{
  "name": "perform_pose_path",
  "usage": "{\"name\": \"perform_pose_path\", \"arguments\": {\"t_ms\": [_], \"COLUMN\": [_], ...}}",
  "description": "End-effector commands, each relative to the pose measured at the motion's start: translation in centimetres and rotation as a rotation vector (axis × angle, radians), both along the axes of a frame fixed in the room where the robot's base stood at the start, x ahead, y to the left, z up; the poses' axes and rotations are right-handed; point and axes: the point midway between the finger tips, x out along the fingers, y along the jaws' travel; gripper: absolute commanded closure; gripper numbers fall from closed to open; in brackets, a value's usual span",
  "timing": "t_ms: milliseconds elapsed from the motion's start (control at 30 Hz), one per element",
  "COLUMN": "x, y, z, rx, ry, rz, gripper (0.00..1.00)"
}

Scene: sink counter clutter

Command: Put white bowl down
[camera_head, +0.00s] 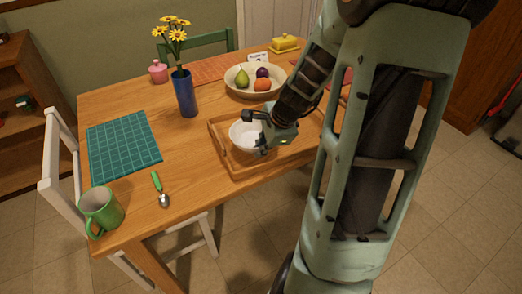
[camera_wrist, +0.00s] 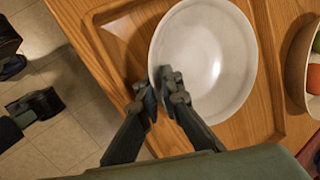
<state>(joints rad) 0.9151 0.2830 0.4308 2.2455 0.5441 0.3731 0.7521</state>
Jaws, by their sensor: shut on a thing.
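The white bowl (camera_head: 244,136) is at the wooden tray (camera_head: 215,138) on the table. In the wrist view the bowl (camera_wrist: 212,55) shows its inside, empty, and it lies over the tray (camera_wrist: 110,48). My gripper (camera_head: 264,148) is at the bowl's right side in the head view. In the wrist view my gripper (camera_wrist: 160,90) is shut on the bowl's near rim, one finger on each side of the wall. I cannot tell whether the bowl's base touches the tray floor. My gripper hides part of the bowl's right side in the head view.
A fruit bowl (camera_head: 238,88) with a pear and other fruit stands just behind the tray. A blue vase (camera_head: 186,95) with yellow flowers is to the left.

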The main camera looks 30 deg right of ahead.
Motion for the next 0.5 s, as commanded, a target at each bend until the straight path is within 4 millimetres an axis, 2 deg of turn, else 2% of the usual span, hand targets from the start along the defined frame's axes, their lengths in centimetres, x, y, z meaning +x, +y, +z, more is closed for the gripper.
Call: {"name": "perform_pose_path", "arguments": {"t_ms": [267,300,433,500], "x": [0.07,0.01,0.0,0.0], "y": [-0.03,-0.01,0.0,0.0], "z": [-0.31,-0.25,-0.22,-0.22], "rx": [-0.002,0.0,0.0,0.0], "ry": [-0.002,0.0,0.0,0.0], "rz": [0.0,0.0,0.0,0.0], "gripper": [1.0,0.92,0.77,0.77]}}
